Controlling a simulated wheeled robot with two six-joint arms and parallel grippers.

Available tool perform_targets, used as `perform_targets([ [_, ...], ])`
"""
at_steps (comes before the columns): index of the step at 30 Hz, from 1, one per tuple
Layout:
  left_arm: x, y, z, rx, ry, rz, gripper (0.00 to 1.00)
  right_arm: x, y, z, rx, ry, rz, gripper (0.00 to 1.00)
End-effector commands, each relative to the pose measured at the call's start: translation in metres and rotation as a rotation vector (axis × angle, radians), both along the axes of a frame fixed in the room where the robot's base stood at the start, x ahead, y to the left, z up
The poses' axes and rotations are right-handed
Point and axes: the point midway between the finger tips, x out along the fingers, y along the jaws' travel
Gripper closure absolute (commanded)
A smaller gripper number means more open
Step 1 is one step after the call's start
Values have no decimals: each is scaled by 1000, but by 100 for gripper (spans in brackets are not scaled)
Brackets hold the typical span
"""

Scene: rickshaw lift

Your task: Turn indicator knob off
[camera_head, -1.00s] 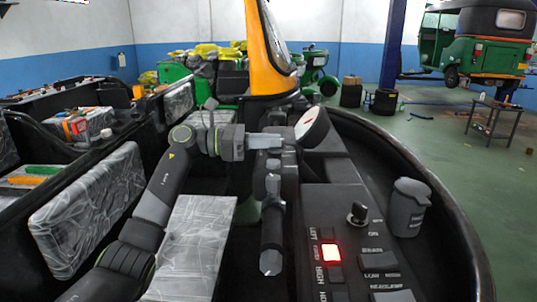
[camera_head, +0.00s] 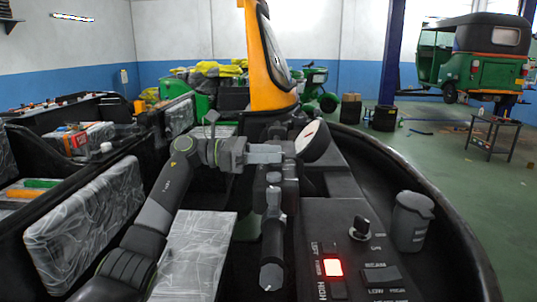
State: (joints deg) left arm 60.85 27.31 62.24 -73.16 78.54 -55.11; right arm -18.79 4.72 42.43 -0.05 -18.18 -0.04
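A dark control panel (camera_head: 318,215) lies at the lower right. It carries a red lit square button (camera_head: 332,267), with dark switches and white lettering around it. A black key-like knob (camera_head: 360,230) stands on the panel above and right of the lit button. I cannot tell for sure which control is the indicator knob. My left gripper (camera_head: 283,153) is at the handlebar centre, beside a round white-faced gauge (camera_head: 312,140), left of and beyond the panel controls. Its fingers are too small and dark to show whether they are open. My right gripper is not in view.
A dark handlebar grip (camera_head: 272,240) points towards me, left of the panel. A grey lidded cup (camera_head: 411,220) stands right of the knob. A grey patterned seat (camera_head: 195,255) is at the lower left. The dark curved body rim (camera_head: 455,225) bounds the right side.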

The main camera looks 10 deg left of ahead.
Motion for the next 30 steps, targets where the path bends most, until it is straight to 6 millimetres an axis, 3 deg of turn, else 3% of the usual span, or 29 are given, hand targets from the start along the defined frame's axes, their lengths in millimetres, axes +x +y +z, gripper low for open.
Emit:
perform_targets([
  [11,-2,11,-1,0,0,2,64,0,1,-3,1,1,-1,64],
  [30,-30,149,-1,0,1,4,64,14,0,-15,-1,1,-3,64],
])
